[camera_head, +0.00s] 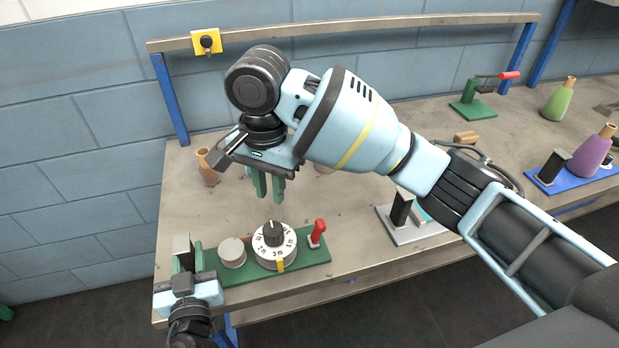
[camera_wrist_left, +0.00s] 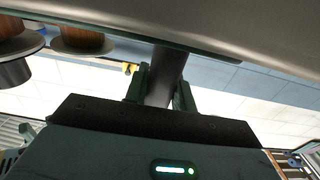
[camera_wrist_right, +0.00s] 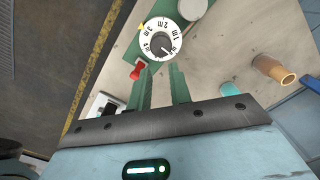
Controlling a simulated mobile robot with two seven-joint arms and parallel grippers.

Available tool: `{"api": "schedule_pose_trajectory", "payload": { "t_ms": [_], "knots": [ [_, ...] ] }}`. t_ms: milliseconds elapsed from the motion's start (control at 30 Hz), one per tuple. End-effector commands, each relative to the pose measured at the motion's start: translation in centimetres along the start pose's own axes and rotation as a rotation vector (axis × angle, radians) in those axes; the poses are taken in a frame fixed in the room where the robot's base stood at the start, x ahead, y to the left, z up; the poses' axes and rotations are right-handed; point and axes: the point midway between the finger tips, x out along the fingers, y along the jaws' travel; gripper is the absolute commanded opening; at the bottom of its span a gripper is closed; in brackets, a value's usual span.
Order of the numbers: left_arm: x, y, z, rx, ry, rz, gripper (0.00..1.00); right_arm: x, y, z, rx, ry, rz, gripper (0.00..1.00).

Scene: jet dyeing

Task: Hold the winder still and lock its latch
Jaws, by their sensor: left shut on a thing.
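The winder (camera_head: 315,262) is a long green base near the bench's front left edge. It carries a white numbered dial (camera_head: 272,255) with a black knob and yellow pointer, a pale round disc (camera_head: 232,252), and a red-handled latch (camera_head: 317,232) standing tilted at its right end. The dial (camera_wrist_right: 176,25) and red latch handle (camera_wrist_right: 136,72) also show in the right wrist view. My left gripper (camera_head: 187,262) is shut on a dark grey post (camera_wrist_left: 165,75) at the winder's left end. My right gripper (camera_head: 268,185) is open and empty, above and behind the dial.
A copper-coloured bottle (camera_head: 207,168) stands behind the winder. A grey plate with a black block (camera_head: 401,208) lies to the right. Further right are a green stand with a red lever (camera_head: 473,100), a green bottle (camera_head: 559,100) and a purple bottle (camera_head: 592,152).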

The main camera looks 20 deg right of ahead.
Motion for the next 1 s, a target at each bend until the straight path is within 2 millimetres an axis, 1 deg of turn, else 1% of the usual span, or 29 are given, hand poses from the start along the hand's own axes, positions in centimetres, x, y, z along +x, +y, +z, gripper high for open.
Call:
{"api": "schedule_pose_trajectory", "payload": {
  "t_ms": [33, 133, 267, 400, 500, 600, 700, 800, 1000],
  "knots": [
    [0.0, 0.0, 0.0, -0.001, 0.000, 0.000, 0.02, 0.5, 0.6, -0.8, 0.034, -0.029, -0.007, 0.13],
    [0.0, 0.0, 0.0, -0.001, 0.000, 0.000, 0.02, 1.5, 2.3, -2.6, 0.133, -0.112, -0.035, 0.00],
    [0.0, 0.0, 0.0, -0.001, 0.000, 0.000, 0.02, 3.1, 5.7, -5.8, 0.320, -0.245, -0.086, 0.00],
    [0.0, 0.0, 0.0, -0.001, 0.000, 0.000, 0.02, 4.2, 9.8, -9.3, 0.531, -0.364, -0.144, 0.00],
    [0.0, 0.0, 0.0, -0.001, 0.000, 0.000, 0.02, 4.6, 12.6, -11.4, 0.657, -0.419, -0.180, 0.00],
    [0.0, 0.0, 0.0, 0.000, 0.000, 0.000, 0.02, 4.7, 14.8, -12.8, 0.754, -0.455, -0.208, 0.00],
    [0.0, 0.0, 0.0, 0.000, 0.000, 0.000, 0.02, 4.5, 16.2, -13.8, 0.814, -0.476, -0.227, 0.00],
    [0.0, 0.0, 0.0, 0.000, 0.000, 0.000, 0.02, 4.5, 16.9, -14.2, 0.844, -0.486, -0.237, 0.00],
    [0.0, 0.0, 0.0, 0.000, 0.000, 0.000, 0.02, 4.4, 17.0, -14.3, 0.850, -0.489, -0.240, 0.00]
  ]
}}
